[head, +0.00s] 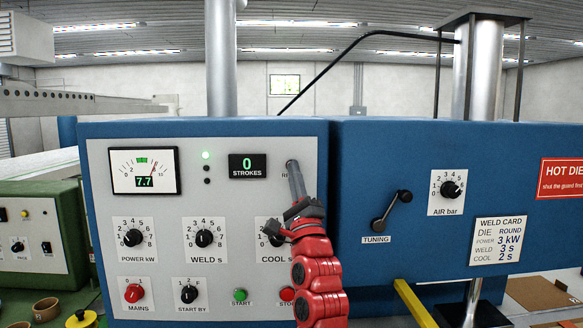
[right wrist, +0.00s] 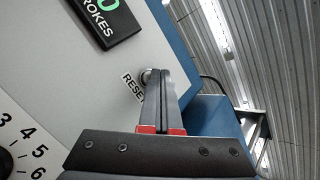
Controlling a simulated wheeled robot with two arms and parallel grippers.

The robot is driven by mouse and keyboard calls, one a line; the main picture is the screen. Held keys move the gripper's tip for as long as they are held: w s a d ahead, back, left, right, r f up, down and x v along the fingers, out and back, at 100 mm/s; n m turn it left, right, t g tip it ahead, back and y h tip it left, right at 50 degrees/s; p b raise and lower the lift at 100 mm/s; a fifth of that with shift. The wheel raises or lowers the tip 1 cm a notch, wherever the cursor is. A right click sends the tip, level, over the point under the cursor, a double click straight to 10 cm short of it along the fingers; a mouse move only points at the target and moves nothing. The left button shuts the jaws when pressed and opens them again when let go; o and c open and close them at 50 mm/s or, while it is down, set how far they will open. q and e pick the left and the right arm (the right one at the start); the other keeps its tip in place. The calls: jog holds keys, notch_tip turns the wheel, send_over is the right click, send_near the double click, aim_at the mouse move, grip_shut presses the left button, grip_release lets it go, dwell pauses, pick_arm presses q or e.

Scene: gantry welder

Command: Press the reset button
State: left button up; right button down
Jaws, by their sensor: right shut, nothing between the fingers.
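The reset button (right wrist: 146,74) shows as a small, round metallic piece beside the RESET label (right wrist: 133,87) in the right wrist view. It is on the grey panel of the blue welder. My right gripper (head: 293,168) is shut and empty, with its fingertips at the button. The fingertips (right wrist: 157,77) overlap part of the button in the right wrist view, and I cannot tell whether they press it. In the head view they hide the button and part of its label. The strokes display (head: 248,167) reads 0. My left gripper is out of view.
Knobs for power (head: 133,237), weld (head: 204,238) and cool sit lower on the panel. A green start button (head: 240,296) and a red stop button (head: 287,294) are near its bottom edge. A tuning crank (head: 391,211) sticks out at the right.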

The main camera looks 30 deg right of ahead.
jog(key=shift+s, duration=0.1)
jog(key=shift+s+a, duration=0.35)
jog(key=shift+s, duration=0.35)
jog(key=s, duration=0.1)
jog(key=s+a, duration=0.1)
jog(key=s, duration=0.1)
jog(key=s+a, duration=0.1)
jog(key=shift+s+a+p, duration=0.1)
jog(key=shift+s+p, duration=0.15)
jog(key=shift+p, duration=0.15)
dwell(0.7)
